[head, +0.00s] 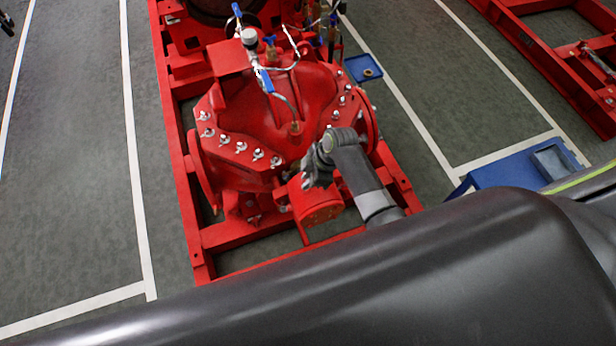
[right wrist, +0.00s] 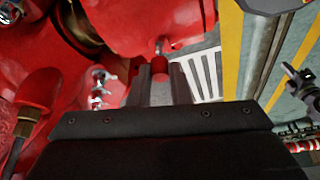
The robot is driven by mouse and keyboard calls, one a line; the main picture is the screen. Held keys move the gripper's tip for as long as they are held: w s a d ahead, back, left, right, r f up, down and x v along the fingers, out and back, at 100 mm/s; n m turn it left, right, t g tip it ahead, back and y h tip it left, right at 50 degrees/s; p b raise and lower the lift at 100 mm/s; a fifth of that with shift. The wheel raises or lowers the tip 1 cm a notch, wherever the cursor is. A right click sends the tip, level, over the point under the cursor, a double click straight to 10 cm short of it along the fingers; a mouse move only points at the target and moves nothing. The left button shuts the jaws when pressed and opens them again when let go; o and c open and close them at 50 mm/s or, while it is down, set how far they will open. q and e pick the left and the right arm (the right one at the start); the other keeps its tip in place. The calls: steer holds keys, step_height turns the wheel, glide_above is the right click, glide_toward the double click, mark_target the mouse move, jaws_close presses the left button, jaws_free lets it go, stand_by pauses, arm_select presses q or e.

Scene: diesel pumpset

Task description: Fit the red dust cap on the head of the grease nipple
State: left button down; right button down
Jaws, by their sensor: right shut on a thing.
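My right gripper (head: 312,180) is at the near end of the red pump casing (head: 270,110) in the head view. In the right wrist view its two fingers (right wrist: 160,75) are close together, shut on a small red piece, the dust cap (right wrist: 159,65). Just beyond the cap is a small metal fitting, the grease nipple (right wrist: 160,46), on a red housing (right wrist: 150,20). The cap appears in line with the nipple; I cannot tell whether they touch. Cap and nipple cannot be made out in the head view. My left gripper is not seen.
Bolts with nuts (head: 240,147) line the casing flange, and one bolt (right wrist: 100,88) is left of the fingers. Thin pipes with blue-handled valves (head: 265,80) rise above the casing. A blue bench (head: 500,172) stands at right. Grey floor (head: 70,150) is clear at left.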

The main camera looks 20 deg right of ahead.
steer(key=shift+p, duration=0.35)
stand_by(0.5)
steer(key=shift+f+b, duration=1)
steer(key=shift+f, duration=0.55)
stand_by(0.3)
steer(key=c, duration=1.3)
jaws_free()
steer(key=shift+r, duration=0.1)
steer(key=v, duration=1.7)
steer(key=shift+s+r, duration=0.1)
steer(key=shift+r, duration=0.05)
